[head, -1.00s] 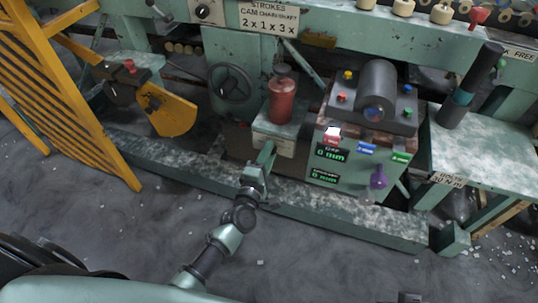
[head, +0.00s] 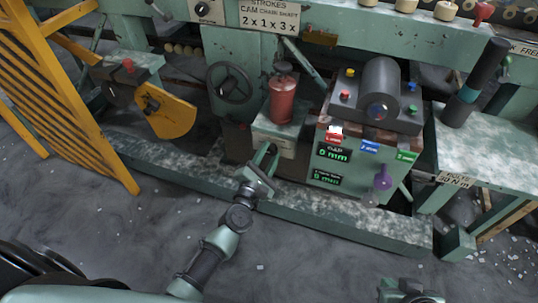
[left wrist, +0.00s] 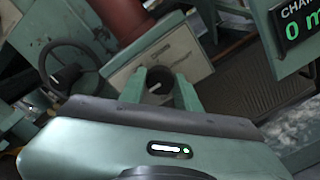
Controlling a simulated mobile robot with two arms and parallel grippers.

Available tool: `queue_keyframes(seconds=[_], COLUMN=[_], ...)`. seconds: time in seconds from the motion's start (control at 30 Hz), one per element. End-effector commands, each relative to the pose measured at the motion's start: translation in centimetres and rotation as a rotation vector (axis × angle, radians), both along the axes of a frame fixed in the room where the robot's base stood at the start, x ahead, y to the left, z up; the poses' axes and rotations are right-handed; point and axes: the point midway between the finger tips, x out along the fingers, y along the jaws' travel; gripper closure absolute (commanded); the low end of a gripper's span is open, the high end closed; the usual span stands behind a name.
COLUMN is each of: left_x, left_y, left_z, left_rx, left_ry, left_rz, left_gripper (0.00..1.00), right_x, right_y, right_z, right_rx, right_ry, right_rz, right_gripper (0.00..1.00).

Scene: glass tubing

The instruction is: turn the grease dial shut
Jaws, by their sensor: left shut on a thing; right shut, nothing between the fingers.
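The grease dial (left wrist: 157,86) is a small dark round knob with a light mark, low on a pale plate (left wrist: 165,59) in the left wrist view. The plate is on the green stand (head: 282,132) under the red grease canister (head: 283,102). My left gripper (head: 266,154) reaches the front of that stand. In the left wrist view its two green fingers (left wrist: 160,88) are shut on the dial, one on each side. In the head view the gripper hides the dial. My right gripper (head: 408,290) is shut and empty at the bottom edge, partly cut off.
A black handwheel (head: 230,84) is left of the canister. A control box (head: 345,180) with displays and a purple knob (head: 382,181) stands to the right. A green floor beam (head: 330,213) runs in front. The grey floor before it is mostly clear.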

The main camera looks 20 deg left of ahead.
Motion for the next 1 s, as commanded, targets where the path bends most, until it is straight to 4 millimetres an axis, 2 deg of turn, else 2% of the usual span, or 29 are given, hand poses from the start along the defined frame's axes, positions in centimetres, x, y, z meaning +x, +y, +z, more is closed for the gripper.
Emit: queue_keyframes(seconds=[0.47,0.5,0.57,0.87,1.0], left_x=[-0.1,-0.1,-0.1,-0.1,-1.3], left_y=[0.0,0.0,0.0,0.0,0.1], left_z=[-0.2,-0.2,-0.2,-0.1,-0.1], left_rx=[-0.017,-0.017,-0.016,-0.014,-0.013], left_ry=[0.006,0.006,0.006,0.003,0.004], left_rz=[0.0,0.0,0.0,0.0,0.0], left_gripper=[1.0,0.59,0.46,0.46,0.46], right_x=[0.3,0.3,0.3,0.3,0.1], right_y=[0.1,0.1,0.1,0.1,0.0], right_z=[0.1,0.1,0.1,0.2,0.2], right_rx=[0.003,0.003,0.003,0.003,0.001], right_ry=[-0.015,-0.015,-0.015,-0.015,-0.005], right_rz=[0.002,0.001,0.0,0.0,0.0], right_gripper=[1.0,1.0,1.0,1.0,1.0])
